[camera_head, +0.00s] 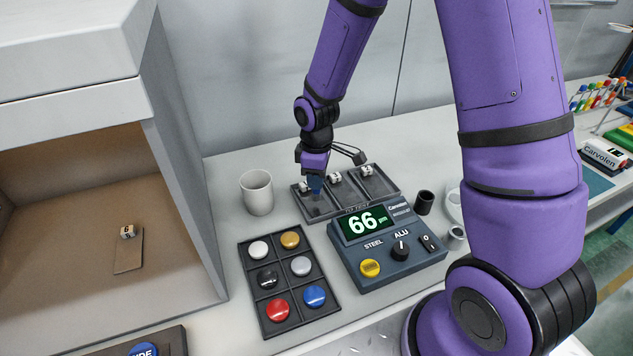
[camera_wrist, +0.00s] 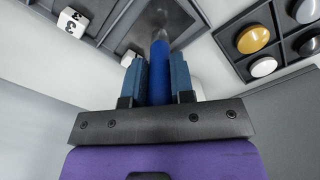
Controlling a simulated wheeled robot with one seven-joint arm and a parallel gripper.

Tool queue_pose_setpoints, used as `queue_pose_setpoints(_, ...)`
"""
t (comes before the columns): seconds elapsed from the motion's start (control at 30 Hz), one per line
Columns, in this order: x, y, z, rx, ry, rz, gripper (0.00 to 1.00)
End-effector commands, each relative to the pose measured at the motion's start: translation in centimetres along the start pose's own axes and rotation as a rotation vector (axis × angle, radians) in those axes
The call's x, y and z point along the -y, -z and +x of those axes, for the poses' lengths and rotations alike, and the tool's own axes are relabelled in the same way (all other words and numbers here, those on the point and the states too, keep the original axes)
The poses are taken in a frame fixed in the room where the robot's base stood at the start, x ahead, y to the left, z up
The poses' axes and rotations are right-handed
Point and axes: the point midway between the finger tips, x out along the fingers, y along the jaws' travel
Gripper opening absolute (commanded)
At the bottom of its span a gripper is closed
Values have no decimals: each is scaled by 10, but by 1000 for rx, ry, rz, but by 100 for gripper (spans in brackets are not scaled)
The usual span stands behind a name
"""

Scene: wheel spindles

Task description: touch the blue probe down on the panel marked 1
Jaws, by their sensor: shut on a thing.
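My gripper (camera_wrist: 159,75) is shut on the blue probe (camera_wrist: 159,70), which sticks out between the blue fingers. In the head view my gripper (camera_head: 315,184) is over the left compartment of a dark three-compartment tray (camera_head: 337,213). The probe's far end is over the grey panel (camera_head: 318,208) there; I cannot tell whether it touches. Small white number cubes stand in the tray: a left one (camera_head: 304,187), a middle one (camera_head: 335,177) and a right one (camera_head: 366,170). The left cube's digit is unreadable. In the wrist view one cube shows a 3 (camera_wrist: 72,22).
A white mug (camera_head: 257,192) is left of the tray. A tray of coloured caps (camera_head: 262,245) lies in front. An open cabinet (camera_head: 190,215) with another cube and panel is at left.

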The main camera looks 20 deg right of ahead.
Motion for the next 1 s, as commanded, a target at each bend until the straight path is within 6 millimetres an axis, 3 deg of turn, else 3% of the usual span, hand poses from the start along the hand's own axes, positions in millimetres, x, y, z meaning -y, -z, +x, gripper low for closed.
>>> queue_pose_setpoints(0.6, -1, 0, -43, -3, -2, 1, 0)
queue_pose_setpoints(1.0, 0, 0, -48, -1, 0, 0, 0)
